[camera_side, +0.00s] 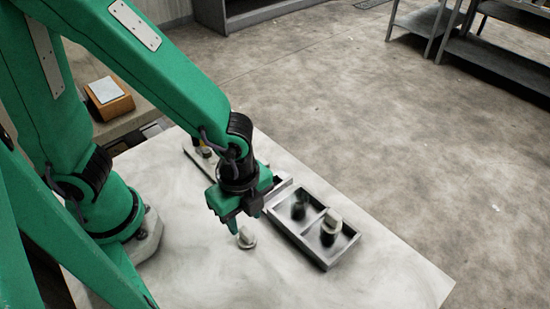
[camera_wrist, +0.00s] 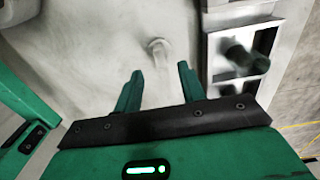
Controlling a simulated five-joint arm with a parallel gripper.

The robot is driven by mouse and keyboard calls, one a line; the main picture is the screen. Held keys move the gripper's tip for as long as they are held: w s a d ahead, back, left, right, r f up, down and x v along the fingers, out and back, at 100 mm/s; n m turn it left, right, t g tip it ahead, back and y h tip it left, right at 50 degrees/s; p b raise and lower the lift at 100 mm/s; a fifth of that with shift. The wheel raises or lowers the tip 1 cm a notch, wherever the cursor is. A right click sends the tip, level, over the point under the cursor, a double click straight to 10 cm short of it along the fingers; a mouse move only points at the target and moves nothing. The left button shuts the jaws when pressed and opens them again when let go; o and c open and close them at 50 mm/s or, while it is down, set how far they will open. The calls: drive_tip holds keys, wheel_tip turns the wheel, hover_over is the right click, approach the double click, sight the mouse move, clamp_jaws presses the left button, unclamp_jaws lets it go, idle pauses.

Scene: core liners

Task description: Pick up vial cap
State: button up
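A small pale cap (camera_side: 247,238) lies on the white table just below my gripper (camera_side: 243,220) in the side view. It also shows in the wrist view as a pale round cap (camera_wrist: 158,45), ahead of the fingertips and roughly in line with the gap between them. My gripper (camera_wrist: 158,80) has its two green fingers apart, with only bare table seen between them. In the side view the fingers sit close above or beside the cap; I cannot tell whether they touch it.
A grey two-compartment tray (camera_side: 327,262) stands to the right. It holds a dark vial (camera_side: 299,210) and a pale-topped dark vial (camera_side: 330,232). Another tray with small items (camera_side: 205,151) is behind my gripper. The table front (camera_side: 380,285) is clear.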

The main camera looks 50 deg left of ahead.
sight(246, 231)
drive_tip(key=shift+f, duration=0.5)
drive_tip(key=shift+f, duration=2.6)
clamp_jaws()
